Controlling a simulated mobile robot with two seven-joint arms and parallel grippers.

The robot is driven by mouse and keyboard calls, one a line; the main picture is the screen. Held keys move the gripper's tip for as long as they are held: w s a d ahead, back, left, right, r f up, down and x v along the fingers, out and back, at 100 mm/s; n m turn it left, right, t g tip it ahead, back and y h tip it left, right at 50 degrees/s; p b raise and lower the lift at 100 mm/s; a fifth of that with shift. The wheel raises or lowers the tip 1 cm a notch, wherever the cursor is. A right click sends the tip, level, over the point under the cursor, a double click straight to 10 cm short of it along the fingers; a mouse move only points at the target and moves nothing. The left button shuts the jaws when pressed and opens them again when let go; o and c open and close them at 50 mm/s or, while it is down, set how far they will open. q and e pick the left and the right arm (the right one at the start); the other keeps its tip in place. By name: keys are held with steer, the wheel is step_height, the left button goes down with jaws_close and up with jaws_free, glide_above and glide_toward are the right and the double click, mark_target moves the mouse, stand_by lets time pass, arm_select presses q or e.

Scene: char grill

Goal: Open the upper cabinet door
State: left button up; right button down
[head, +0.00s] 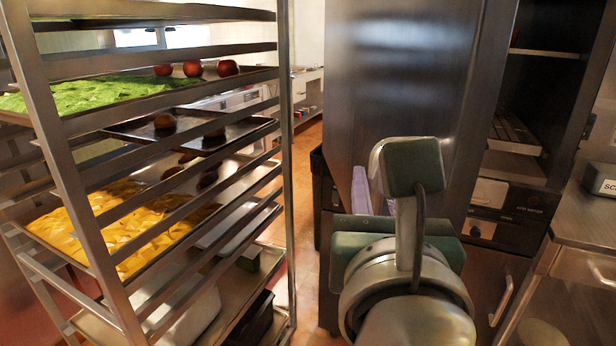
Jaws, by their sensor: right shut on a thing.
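The upper cabinet door (400,75) is a tall dark steel panel in the middle of the head view. It stands swung out, and the cabinet interior (548,85) shows open to its right. My right gripper (408,205) is in front of the door's lower part. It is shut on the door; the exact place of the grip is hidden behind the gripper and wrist. My left gripper is not in view.
A steel tray rack (65,160) with green, yellow and red food stands close on the left. A steel counter (590,218) with a small sign (604,186) is at the right. Below the open cabinet is a dark control panel (505,210). A floor strip (306,170) shows between rack and door.

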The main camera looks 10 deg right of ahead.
steer(key=shift+d+f, duration=0.1)
steer(key=shift+f, duration=0.05)
steer(key=c, duration=1.2)
jaws_free()
steer(key=o, duration=0.4)
steer(key=shift+o, duration=0.2)
steer(key=b+v, duration=0.2)
steer(key=v, duration=0.8)
steer(key=shift+b, duration=0.3)
